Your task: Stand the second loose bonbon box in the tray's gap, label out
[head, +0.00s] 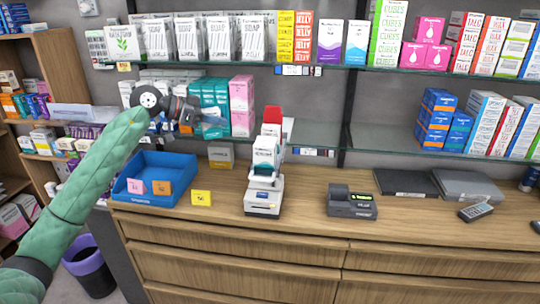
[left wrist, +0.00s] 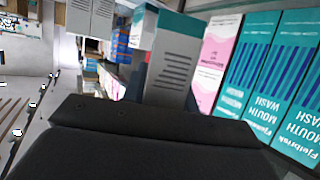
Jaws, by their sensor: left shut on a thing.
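My left gripper (head: 190,112) is in front of the shelf over the counter's left part, beside teal boxes (head: 208,92). It is shut on a box (left wrist: 172,65) with a grey-white, text-lined face and teal edges. I cannot read its name; in the head view the gripper and arm mostly hide it. In the left wrist view a pink-and-white box (left wrist: 215,55) and several teal mouthwash boxes (left wrist: 290,85) stand just beyond it. A blue tray (head: 128,192) sits on the counter at left. I cannot make out which box is a bonbon box, nor the gap. My right gripper is not in view.
Pink boxes (head: 242,95) stand right of the teal ones. A white device (head: 264,196), a dark terminal (head: 352,203) and a yellow card (head: 201,198) are on the counter. A glass shelf (head: 225,64) with soap boxes hangs above. The counter front is mostly clear.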

